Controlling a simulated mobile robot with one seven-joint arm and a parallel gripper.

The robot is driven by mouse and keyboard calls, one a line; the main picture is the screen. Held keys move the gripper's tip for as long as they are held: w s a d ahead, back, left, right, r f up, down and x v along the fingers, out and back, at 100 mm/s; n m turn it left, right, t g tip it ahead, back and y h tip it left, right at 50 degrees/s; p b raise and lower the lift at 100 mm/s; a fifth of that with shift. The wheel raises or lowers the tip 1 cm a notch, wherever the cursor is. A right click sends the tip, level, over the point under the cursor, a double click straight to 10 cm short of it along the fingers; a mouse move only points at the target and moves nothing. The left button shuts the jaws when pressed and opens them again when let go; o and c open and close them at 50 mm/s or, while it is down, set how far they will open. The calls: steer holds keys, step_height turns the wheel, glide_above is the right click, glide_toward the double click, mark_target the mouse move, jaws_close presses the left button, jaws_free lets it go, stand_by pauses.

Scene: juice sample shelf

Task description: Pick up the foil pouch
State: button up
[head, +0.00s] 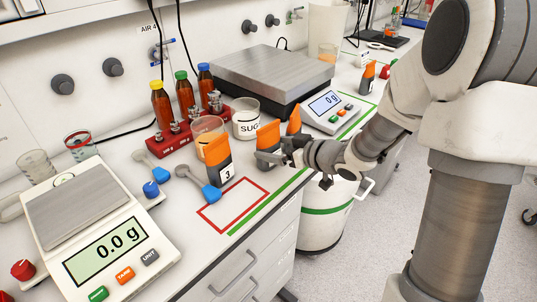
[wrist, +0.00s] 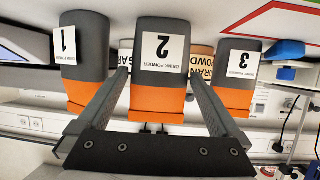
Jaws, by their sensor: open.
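Three dark foil pouches with orange tops stand upright on the white bench, numbered 1, 2 and 3 in the wrist view, which shows them upside down. Pouch 2 (wrist: 161,45) is in the middle, pouch 1 (wrist: 80,50) on the left, and pouch 3 (wrist: 238,68) on the right. In the head view, pouch 3 (head: 218,165) stands nearest, pouch 2 (head: 268,138) behind it, and pouch 1 (head: 294,122) farther back. My gripper (head: 277,153) is open in front of pouch 2. In the wrist view its fingers (wrist: 160,78) appear on either side of pouch 2; I see no clear contact.
A sugar beaker (head: 247,122) and an orange powder beaker (head: 208,132) stand close behind the pouches. A blue scoop (head: 206,188) lies beside pouch 3. A red-outlined area (head: 233,205) is clear. A balance (head: 100,235) stands at left, another similar pouch (head: 367,78) farther back.

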steer(key=shift+x, duration=1.5)
steer(key=c, duration=1.3)
